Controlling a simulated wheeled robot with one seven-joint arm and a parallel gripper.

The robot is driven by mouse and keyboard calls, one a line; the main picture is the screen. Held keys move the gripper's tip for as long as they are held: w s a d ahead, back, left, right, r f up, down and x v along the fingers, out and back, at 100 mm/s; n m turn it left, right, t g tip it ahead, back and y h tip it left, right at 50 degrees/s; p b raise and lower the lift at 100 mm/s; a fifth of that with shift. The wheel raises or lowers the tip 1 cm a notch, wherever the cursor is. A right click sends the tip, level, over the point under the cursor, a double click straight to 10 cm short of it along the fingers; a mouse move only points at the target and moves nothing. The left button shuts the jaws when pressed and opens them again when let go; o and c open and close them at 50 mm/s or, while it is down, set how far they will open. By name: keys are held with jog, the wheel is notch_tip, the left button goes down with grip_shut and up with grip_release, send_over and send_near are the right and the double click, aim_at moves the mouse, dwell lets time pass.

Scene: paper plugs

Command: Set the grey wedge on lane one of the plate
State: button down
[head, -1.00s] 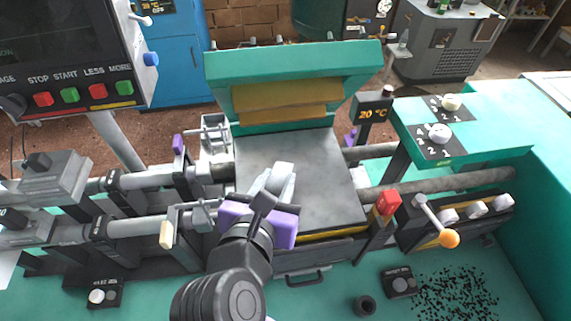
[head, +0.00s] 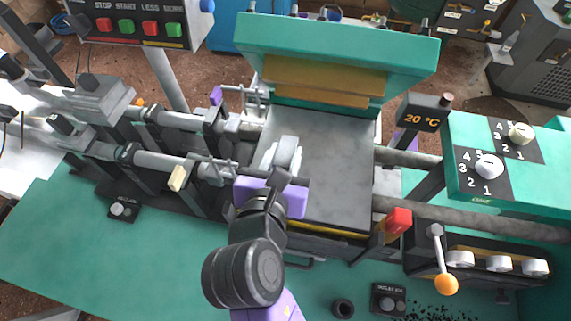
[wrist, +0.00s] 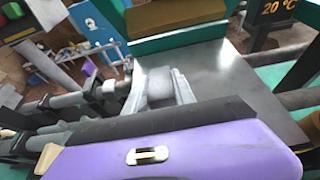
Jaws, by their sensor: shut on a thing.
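The plate (head: 338,160) is a flat dark grey slab in front of the raised green press head. It also fills the middle of the wrist view (wrist: 225,75). My gripper (head: 285,160), with a purple body, reaches in from the front over the plate's left side. It is shut on the light grey wedge (head: 287,146), which shows between the fingers in the wrist view (wrist: 160,86). The fingers hide part of the wedge. I cannot tell whether the wedge touches the plate. No lane markings are legible on the plate.
The green press head (head: 335,55) stands raised behind the plate. Grey rods and clamps (head: 165,165) lie to the left. A red block (head: 398,220) and an orange-knobbed lever (head: 445,284) stand to the right. Most of the plate's right side is bare.

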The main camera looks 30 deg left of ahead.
jog(key=shift+f, duration=2.2)
jog(key=shift+f, duration=0.1)
jog(key=c, duration=1)
grip_release()
jog(key=shift+c, duration=0.2)
jog(key=shift+s, duration=0.15)
jog(key=v, duration=1.2)
jog(key=shift+b, duration=0.3)
